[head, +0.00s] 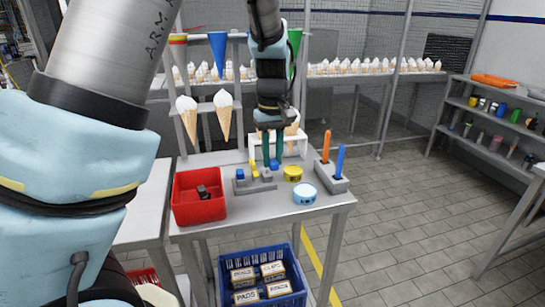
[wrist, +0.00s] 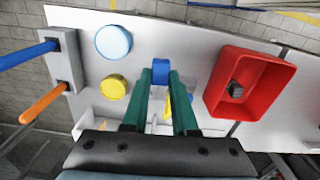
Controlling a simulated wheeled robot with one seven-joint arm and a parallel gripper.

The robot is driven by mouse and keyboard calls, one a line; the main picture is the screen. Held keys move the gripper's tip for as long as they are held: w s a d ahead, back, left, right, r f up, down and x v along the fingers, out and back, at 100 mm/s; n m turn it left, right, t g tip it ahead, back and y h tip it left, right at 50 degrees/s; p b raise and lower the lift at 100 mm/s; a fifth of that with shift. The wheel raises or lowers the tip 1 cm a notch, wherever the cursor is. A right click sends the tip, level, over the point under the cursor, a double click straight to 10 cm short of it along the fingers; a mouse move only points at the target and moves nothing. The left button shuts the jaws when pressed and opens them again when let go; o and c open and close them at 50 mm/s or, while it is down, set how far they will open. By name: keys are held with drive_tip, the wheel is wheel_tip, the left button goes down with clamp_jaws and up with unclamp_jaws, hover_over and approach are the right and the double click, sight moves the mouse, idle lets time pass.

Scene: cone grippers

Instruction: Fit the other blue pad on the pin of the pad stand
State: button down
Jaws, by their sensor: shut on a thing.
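My gripper (wrist: 161,76) points down over the table with its two green fingers shut on a blue pad (wrist: 160,64). In the head view the held blue pad (head: 274,163) shows at the fingertips, above or at the right part of the grey pad stand (head: 262,186). I cannot tell whether it touches the stand. Another blue piece (head: 240,174) sits at the stand's left end. A yellow upright piece (head: 253,168) shows beside the fingers. The pin is not clearly visible; the fingers hide part of the stand in the wrist view.
A red bin (head: 199,208) with a dark item stands left of the stand. A yellow round tin (head: 293,174) and a light blue tin (head: 304,195) stand to the right, by a grey holder (head: 331,178) with orange and blue rods. A cone rack (head: 205,105) stands behind.

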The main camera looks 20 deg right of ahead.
drive_tip(key=shift+r+p, duration=1.2)
drive_tip(key=shift+r, duration=0.3)
